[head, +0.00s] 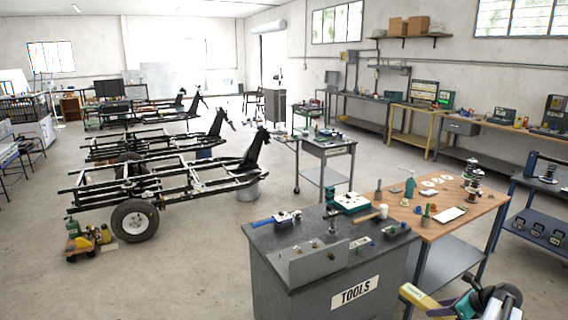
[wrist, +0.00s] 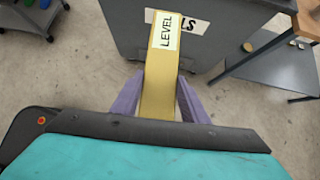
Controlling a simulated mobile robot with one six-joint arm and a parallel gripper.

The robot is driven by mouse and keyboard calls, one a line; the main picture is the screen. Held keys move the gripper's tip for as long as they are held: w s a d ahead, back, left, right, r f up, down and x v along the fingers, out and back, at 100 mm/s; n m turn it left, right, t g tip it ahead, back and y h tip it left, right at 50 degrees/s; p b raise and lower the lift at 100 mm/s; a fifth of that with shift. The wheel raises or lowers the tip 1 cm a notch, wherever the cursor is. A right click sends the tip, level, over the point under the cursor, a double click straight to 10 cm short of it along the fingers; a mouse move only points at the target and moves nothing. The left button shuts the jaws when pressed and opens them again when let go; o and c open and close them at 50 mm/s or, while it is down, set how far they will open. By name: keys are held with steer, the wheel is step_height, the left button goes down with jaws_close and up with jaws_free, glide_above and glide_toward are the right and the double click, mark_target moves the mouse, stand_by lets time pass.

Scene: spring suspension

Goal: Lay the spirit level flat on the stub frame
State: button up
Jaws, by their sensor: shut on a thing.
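The spirit level (wrist: 159,85) is a long yellow bar with a white "LEVEL" label. It also shows at the lower right in the head view (head: 418,297). My gripper (wrist: 160,104) is shut on it, with one purple finger at each side. In the head view my gripper (head: 458,307) is low at the front right, beside the grey tool cabinet. Black wheeled frames (head: 150,180) stand on the floor at the left, far from my gripper. I cannot tell which thing is the stub frame.
The grey cabinet (head: 280,230) marked "TOOLS" carries a vise, a metal plate and small tools. A wooden-topped bench (head: 455,215) with bottles and a spring unit adjoins it at the right. The floor (head: 190,280) left of the cabinet is mostly clear.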

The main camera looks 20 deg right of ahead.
steer(key=w+a+r+n+g+y, duration=0.1)
steer(key=w+a+r+n+y, duration=0.35)
steer(key=a, duration=1.55)
steer(key=w+a+r+n+g+h, duration=0.1)
steer(key=w+a+r, duration=0.65)
steer(key=a, duration=1.15)
steer(key=w+a+r+n+g+y, duration=0.1)
steer(key=w+a+r+n+y, duration=0.15)
steer(key=w+a, duration=1.2)
steer(key=s+a+f+h+b, duration=0.1)
steer(key=s+a+f+b, duration=0.4)
steer(key=f+b, duration=0.4)
steer(key=shift+s+f+b, duration=0.4)
steer(key=shift+s+b, duration=0.2)
steer(key=shift+b, duration=0.2)
steer(key=shift+a+n, duration=0.2)
steer(key=shift+n, duration=0.1)
step_height(320, 180, up, 13)
steer(key=w+m+t+h, duration=0.2)
steer(key=m+h, duration=0.2)
steer(key=m, duration=0.3)
steer(key=shift+w+d+r+m+t, duration=0.2)
steer(key=shift+w+m+t, duration=0.1)
steer(key=shift+w+t, duration=0.1)
